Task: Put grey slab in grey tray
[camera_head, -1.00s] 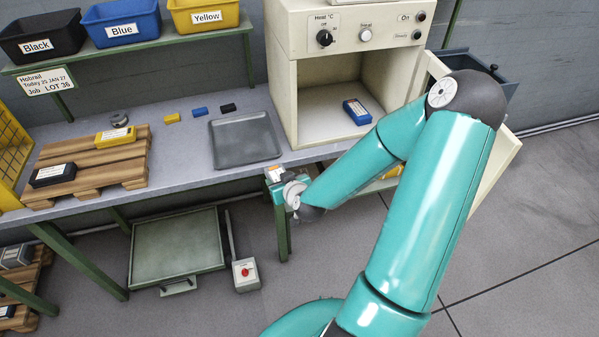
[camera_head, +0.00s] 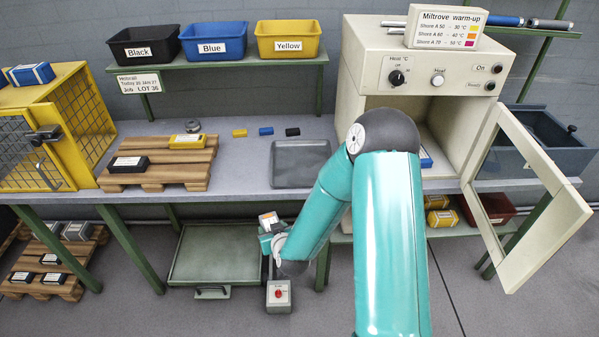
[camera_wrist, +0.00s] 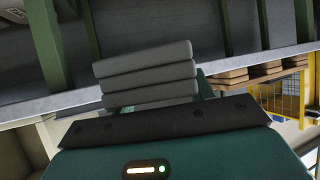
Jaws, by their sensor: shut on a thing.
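The grey tray (camera_head: 300,178) lies on the bench, left of the white oven, and looks empty. My gripper (camera_head: 270,228) is in front of the bench edge, below and left of the tray in the head view. It is shut on the grey slab (camera_head: 268,219), which shows a white and orange label on top. In the wrist view the grey slab (camera_wrist: 147,74) shows as several stacked grey layers beyond the dark edge of my gripper. Part of the slab is hidden by the gripper.
The oven (camera_head: 423,62) stands right of the tray, its door (camera_head: 575,207) open. Small yellow, blue and black pieces (camera_head: 265,131) lie behind-left of the tray. A wooden pallet (camera_head: 160,172) holds black and yellow slabs.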

